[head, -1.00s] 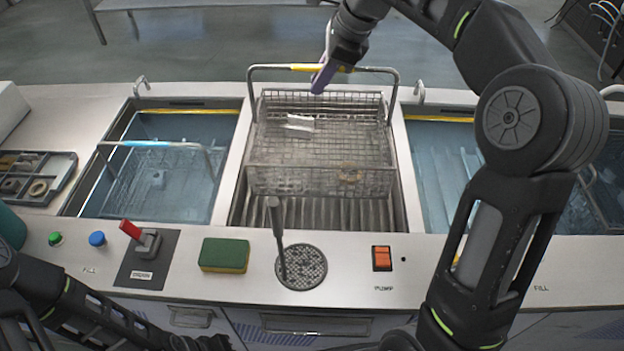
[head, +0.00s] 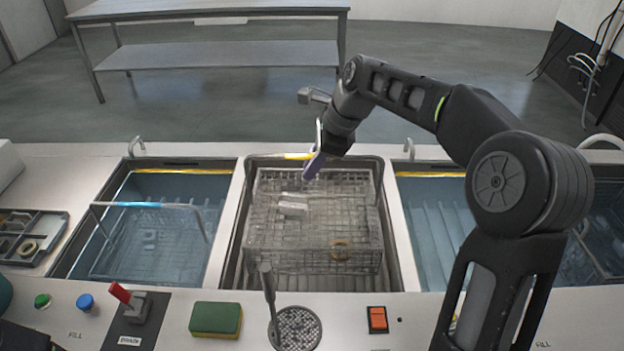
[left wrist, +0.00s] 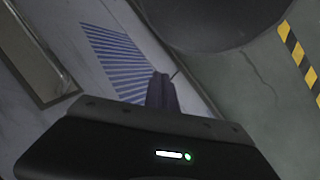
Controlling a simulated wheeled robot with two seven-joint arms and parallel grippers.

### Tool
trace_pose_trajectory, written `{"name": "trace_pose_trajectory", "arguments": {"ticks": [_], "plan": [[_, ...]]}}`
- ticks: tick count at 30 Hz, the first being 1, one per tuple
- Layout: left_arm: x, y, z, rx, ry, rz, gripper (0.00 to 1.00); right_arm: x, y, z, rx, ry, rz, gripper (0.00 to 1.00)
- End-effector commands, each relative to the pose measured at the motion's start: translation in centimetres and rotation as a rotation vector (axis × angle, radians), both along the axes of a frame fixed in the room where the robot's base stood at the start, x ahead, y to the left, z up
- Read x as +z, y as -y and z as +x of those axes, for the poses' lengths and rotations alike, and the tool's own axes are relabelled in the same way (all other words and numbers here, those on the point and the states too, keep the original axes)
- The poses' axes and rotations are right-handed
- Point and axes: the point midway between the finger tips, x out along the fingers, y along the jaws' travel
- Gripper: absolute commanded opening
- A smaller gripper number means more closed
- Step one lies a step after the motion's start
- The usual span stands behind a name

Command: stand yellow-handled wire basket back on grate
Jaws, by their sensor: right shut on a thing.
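The wire basket (head: 270,235) with a yellow handle grip (head: 297,156) is in the middle bay, level to the eye, over the ribbed grate (head: 300,281). I cannot tell whether its underside touches the grate. A pale metal block (head: 293,205) and a brass ring (head: 341,250) lie in it. My right gripper (head: 315,165) is shut on the handle at the back of the bay, right of the grip's middle. My left gripper is out of the head view; in the left wrist view its fingers (left wrist: 162,92) are together with nothing visible between them.
Water-filled tanks flank the middle bay: a left tank with a blue-handled basket (head: 150,245) and a right tank (head: 440,220). A red lever (head: 121,293), a sponge (head: 215,319), a drain strainer (head: 297,328) and an upright rod (head: 269,295) are at the front.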

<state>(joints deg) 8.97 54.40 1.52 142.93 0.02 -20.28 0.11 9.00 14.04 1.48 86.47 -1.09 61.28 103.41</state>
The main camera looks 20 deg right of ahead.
Motion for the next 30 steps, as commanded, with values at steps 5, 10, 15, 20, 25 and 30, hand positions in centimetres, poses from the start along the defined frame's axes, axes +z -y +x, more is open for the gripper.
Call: {"name": "trace_pose_trajectory", "arguments": {"ticks": [5, 10, 15, 20, 25, 30], "plan": [[0.0, 0.0, 0.0, 0.0, 0.0, 0.0, 0.0, 0.2, 0.0, 0.1, 0.0, 0.005, 0.0, 0.0], [0.1, 0.0, 0.0, 0.0, 0.0, 0.0, 0.0, -1.1, 0.0, 0.0, -0.001, 0.0, 0.001, 0.0], [0.2, 0.0, 0.0, 0.0, -0.001, 0.001, 0.0, -3.1, 0.0, 0.0, -0.001, 0.002, 0.0, 0.0], [0.2, 0.0, 0.0, 0.001, -0.001, 0.001, 0.0, -3.5, 0.0, 0.0, 0.0, 0.005, 0.0, 0.0], [0.2, 0.0, 0.0, 0.0, -0.001, 0.001, 0.0, -3.5, 0.0, 0.0, 0.0, 0.005, 0.0, 0.0], [0.1, 0.0, 0.0, 0.0, -0.001, 0.001, 0.0, -3.8, 0.0, 0.0, 0.0, 0.0, 0.0, 0.21]]}}
